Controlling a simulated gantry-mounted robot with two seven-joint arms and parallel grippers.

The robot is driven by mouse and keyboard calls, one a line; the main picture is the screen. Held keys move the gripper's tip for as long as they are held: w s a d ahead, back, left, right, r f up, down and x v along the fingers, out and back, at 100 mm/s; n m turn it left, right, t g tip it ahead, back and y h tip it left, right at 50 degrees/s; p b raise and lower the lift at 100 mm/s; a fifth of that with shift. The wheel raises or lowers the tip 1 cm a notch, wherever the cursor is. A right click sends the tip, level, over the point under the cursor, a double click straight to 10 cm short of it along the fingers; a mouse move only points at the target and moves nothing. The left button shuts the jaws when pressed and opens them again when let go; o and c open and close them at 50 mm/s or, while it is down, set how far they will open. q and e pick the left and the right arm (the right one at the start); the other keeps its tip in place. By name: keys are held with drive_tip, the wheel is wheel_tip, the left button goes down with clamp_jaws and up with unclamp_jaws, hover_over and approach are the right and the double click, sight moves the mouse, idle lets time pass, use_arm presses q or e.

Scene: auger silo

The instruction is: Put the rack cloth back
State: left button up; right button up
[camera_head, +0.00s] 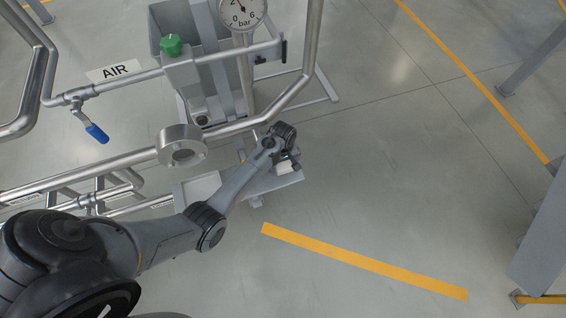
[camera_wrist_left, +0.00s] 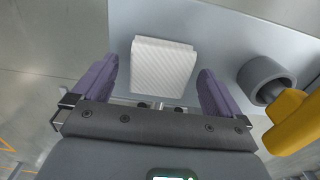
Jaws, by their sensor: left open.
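A white, ribbed, folded cloth (camera_wrist_left: 162,62) lies on a flat grey surface (camera_wrist_left: 225,35) in the left wrist view. My left gripper (camera_wrist_left: 155,78) is open, with one purple finger on each side of the cloth and visible gaps between. In the head view the left gripper (camera_head: 290,160) is over a small grey shelf (camera_head: 262,187), and a small white patch, likely the cloth (camera_head: 285,169), shows just below it. The arm hides part of the shelf. My right gripper is not in view.
A grey round socket (camera_wrist_left: 263,78) and a yellow part (camera_wrist_left: 292,122) are close to the right finger. Steel pipes (camera_head: 240,128), a pipe flange (camera_head: 182,146), a blue-handled valve (camera_head: 96,132) and a pressure gauge (camera_head: 241,12) are near the arm.

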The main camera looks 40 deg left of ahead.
sight(283, 164)
use_arm(q)
wheel_tip(283, 164, up, 11)
drive_tip(key=p, duration=0.2)
drive_tip(key=s+d+r+m+t, duration=0.1)
drive_tip(key=s+d+r+m, duration=0.2)
drive_tip(key=s, duration=0.5)
drive_tip(key=s+d+r+m+t, duration=0.1)
drive_tip(key=s+d+r+m, duration=0.2)
drive_tip(key=s+m, duration=0.3)
drive_tip(key=s+d+r+m+t, duration=0.1)
drive_tip(key=s+d+m, duration=0.3)
drive_tip(key=s, duration=0.6)
drive_tip(key=shift+s+d+r+m+t, duration=0.15)
drive_tip(key=shift+d+r+m+t, duration=0.15)
drive_tip(key=shift+r+m, duration=0.45)
drive_tip(key=shift+r, duration=0.2)
